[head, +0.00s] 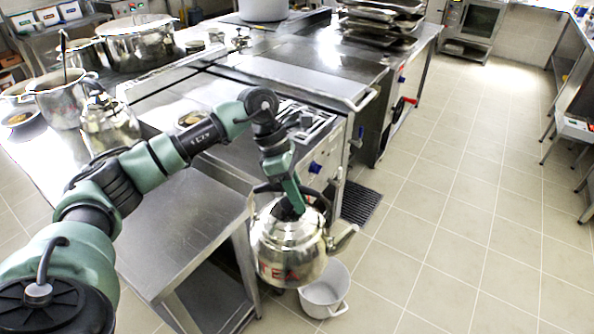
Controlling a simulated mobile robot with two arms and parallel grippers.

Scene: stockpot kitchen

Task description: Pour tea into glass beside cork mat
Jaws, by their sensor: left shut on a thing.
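My left gripper (298,203) is shut on a shiny steel kettle (284,250) at its dark top handle. The kettle has red "TEA" lettering on its side. It hangs about upright in the air, right of the steel table's front corner, with its spout to the right. My fingers partly hide its lid and handle. I see no glass and no cork mat in this view. My right gripper is not in view.
A steel table (185,245) is beneath my left arm. A second kettle (105,128) and several pots stand at left. A pale pot (326,292) sits on the floor behind the held kettle. The tiled floor (465,210) at right is clear.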

